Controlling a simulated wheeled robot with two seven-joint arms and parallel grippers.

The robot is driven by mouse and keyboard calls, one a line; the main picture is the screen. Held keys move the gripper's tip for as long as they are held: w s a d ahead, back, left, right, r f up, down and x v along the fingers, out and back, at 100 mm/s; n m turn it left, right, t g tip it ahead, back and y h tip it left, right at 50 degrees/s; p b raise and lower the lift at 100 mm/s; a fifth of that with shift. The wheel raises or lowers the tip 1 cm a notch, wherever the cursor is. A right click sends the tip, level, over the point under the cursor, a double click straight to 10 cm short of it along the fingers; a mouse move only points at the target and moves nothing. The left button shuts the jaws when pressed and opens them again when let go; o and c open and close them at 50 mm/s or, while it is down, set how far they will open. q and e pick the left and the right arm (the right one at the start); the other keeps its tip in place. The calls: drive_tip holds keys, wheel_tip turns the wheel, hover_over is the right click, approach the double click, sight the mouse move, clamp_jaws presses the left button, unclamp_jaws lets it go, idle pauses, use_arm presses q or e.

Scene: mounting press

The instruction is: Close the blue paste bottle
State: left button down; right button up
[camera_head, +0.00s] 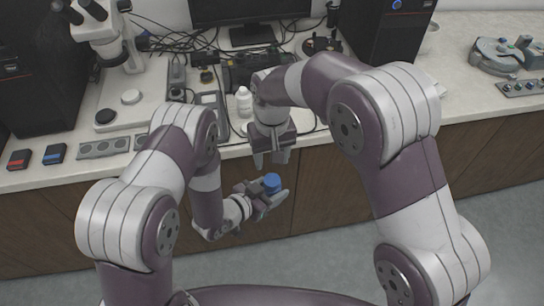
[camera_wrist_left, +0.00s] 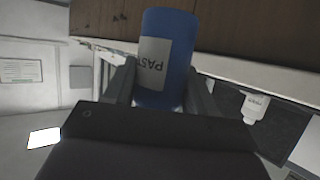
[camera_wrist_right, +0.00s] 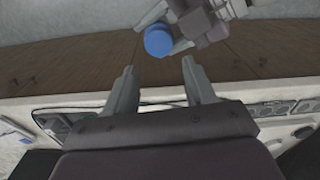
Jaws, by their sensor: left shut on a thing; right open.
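The blue paste bottle (camera_head: 272,181) is held in front of the bench, clear of the worktop. My left gripper (camera_head: 267,194) is shut on it. In the left wrist view the bottle (camera_wrist_left: 166,55) stands between the two fingers and shows a pale label with dark lettering. My right gripper (camera_head: 271,160) is open and empty, pointing down a little above and behind the bottle. In the right wrist view the round blue top (camera_wrist_right: 158,41) shows beyond the open fingers (camera_wrist_right: 158,68), apart from them. I cannot tell whether that top is a cap.
The bench (camera_head: 455,103) runs behind both grippers. On it stand a white bottle (camera_head: 244,101), a microscope (camera_head: 104,36), and red (camera_head: 19,159) and blue (camera_head: 54,154) small boxes at the left. Cables crowd the back.

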sight(272, 179)
drive_tip(key=m, duration=0.5)
drive_tip(key=shift+s+d+m, duration=0.1)
drive_tip(key=shift+s+m, duration=0.05)
drive_tip(key=shift+m, duration=0.25)
drive_tip(key=shift+f, duration=3.95)
drive_tip(key=c, duration=0.9)
drive_tip(key=shift+o, duration=0.2)
drive_tip(key=shift+m, duration=0.9)
drive_tip(key=o, duration=1.2)
drive_tip(key=shift+o, duration=0.2)
drive_tip(key=shift+r, duration=0.1)
